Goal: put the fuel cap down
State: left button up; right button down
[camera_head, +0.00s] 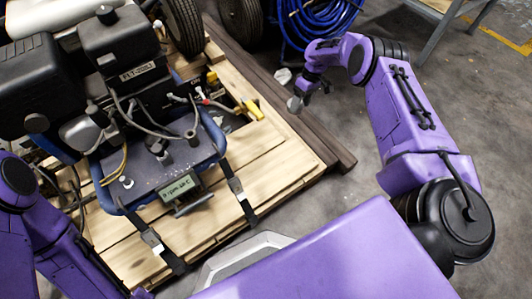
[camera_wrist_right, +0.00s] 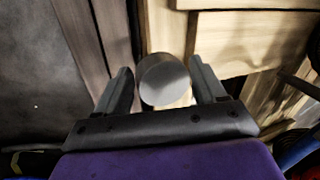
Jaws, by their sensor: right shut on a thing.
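The fuel cap (camera_wrist_right: 163,80) is a round grey disc between the two dark fingers of my right gripper (camera_wrist_right: 163,92) in the right wrist view. In the head view the cap (camera_head: 294,104) shows small and grey at the tip of my right gripper (camera_head: 300,97), near the right edge of the pallet. The gripper is shut on it. The cap appears above the floor and pallet edge; its exact height cannot be told. My left arm shows at the lower left of the head view, but its gripper is not visible.
The line striper (camera_head: 150,165), with engine and blue frame, stands on a wooden pallet (camera_head: 285,160). A dark beam (camera_head: 335,150) runs along the pallet's right side. A coiled blue hose (camera_head: 315,22) is at the back. Concrete floor (camera_head: 345,110) is clear to the right.

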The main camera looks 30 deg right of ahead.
jog(key=shift+s+d+f, duration=0.1)
jog(key=shift+d+f, duration=0.2)
jog(key=shift+f, duration=0.25)
jog(key=shift+s+d+f, duration=0.1)
jog(key=shift+d+f, duration=0.2)
jog(key=shift+f, duration=0.25)
jog(key=s+a, duration=0.1)
jog(key=a, duration=0.4)
jog(key=s+a, duration=0.2)
jog(key=a, duration=0.3)
jog(key=s+a, duration=0.2)
jog(key=a, duration=0.4)
jog(key=shift+s, duration=0.15)
jog(key=b+x, duration=0.2)
jog(key=x, duration=0.1)
jog(key=shift+f+b, duration=0.2)
jog(key=shift+b, duration=0.15)
jog(key=shift+f, duration=0.25)
jog(key=shift+r, duration=0.2)
pick_arm(q)
notch_tip(320, 180, down, 4)
jog(key=shift+s+d+r, duration=0.1)
jog(key=shift+s+r, duration=0.05)
pick_arm(e)
jog(key=shift+f, duration=0.1)
